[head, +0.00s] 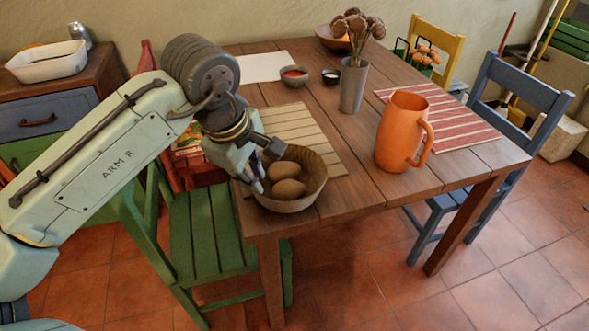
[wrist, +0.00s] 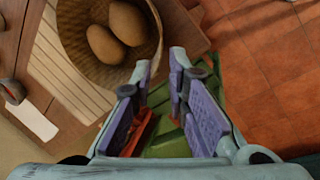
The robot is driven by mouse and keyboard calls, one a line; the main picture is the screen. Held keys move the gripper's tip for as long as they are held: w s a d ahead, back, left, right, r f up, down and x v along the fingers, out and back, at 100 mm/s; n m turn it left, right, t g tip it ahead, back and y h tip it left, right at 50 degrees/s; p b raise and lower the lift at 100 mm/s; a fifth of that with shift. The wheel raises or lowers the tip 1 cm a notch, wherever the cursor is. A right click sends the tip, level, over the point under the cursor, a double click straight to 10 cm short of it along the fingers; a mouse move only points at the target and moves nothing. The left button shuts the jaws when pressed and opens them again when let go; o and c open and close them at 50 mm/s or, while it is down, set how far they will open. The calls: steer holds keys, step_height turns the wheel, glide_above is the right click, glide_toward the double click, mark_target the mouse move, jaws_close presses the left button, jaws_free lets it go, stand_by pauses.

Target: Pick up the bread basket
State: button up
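The bread basket (head: 312,168) is a round woven bowl at the near left corner of the wooden table. It holds two brown rolls (head: 288,189). My gripper (head: 268,167) is at the basket's left rim in the head view, with its fingers angled toward it. In the wrist view, my gripper (wrist: 161,66) is open, with a clear gap between the purple-padded fingers. The basket (wrist: 76,38) lies just beyond the fingertips, mostly to the left of the gap. I cannot tell whether a finger touches the rim.
A striped placemat (head: 318,135) lies behind the basket. An orange pitcher (head: 396,130), a grey vase (head: 353,88) and small bowls (head: 294,77) stand farther back. A green chair (head: 207,232) is below the arm. The near middle of the table is clear.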

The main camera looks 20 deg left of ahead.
mark_target(266, 197)
steer(key=shift+p+x, duration=0.6)
steer(key=shift+x, duration=4.7)
steer(key=shift+d, duration=0.2)
steer(key=shift+c, duration=0.5)
jaws_close()
steer(key=shift+w+r, duration=0.1)
steer(key=shift+r, duration=0.1)
